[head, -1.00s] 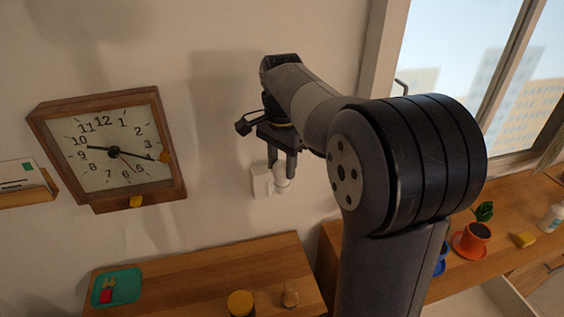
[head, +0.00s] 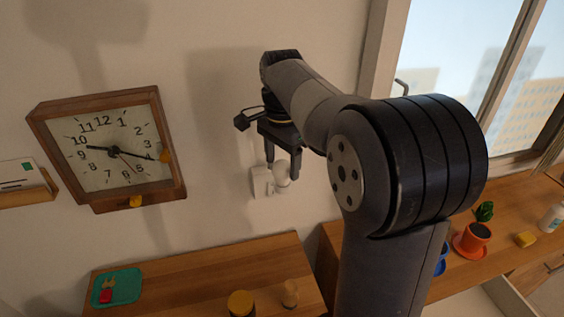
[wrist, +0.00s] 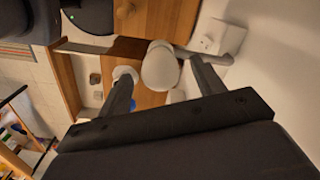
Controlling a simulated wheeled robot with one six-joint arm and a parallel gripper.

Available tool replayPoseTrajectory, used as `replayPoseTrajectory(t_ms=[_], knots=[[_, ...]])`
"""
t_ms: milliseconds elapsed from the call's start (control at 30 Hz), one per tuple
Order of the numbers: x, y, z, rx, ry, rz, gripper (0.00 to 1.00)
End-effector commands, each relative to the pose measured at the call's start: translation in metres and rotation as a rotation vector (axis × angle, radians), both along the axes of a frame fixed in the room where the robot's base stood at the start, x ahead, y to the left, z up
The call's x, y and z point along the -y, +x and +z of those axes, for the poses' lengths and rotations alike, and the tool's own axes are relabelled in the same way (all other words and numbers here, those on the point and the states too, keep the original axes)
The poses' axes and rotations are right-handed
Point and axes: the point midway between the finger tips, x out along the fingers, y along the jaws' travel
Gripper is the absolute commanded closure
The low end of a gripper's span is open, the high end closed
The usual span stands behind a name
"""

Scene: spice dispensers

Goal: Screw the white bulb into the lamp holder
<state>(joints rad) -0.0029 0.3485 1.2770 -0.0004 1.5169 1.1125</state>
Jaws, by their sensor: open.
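The white bulb (head: 282,173) is at the lamp holder (head: 262,182), a white fitting on the wall. How far the bulb is seated in it cannot be told. My gripper (head: 283,170) is open, pointing down, with one finger on each side of the bulb and a gap visible between. In the wrist view the rounded white bulb (wrist: 160,68) shows between the spread fingers of my gripper (wrist: 159,70). Part of the white fitting lies behind the bulb, partly hidden.
A wooden clock (head: 110,151) hangs on the wall to the left. Below is a wooden surface (head: 200,272) with a green tray (head: 125,286), a yellow-lidded jar (head: 241,304) and a small wooden item (head: 290,293). An orange pot (head: 472,240) stands at the right.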

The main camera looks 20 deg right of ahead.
Motion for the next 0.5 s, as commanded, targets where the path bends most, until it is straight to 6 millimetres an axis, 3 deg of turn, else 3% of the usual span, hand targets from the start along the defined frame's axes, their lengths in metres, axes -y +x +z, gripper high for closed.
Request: replayPoseTrajectory(t_ms=[500], knots=[[0.000, 0.001, 0.087, 0.004, 0.000, 0.000, 0.36]])
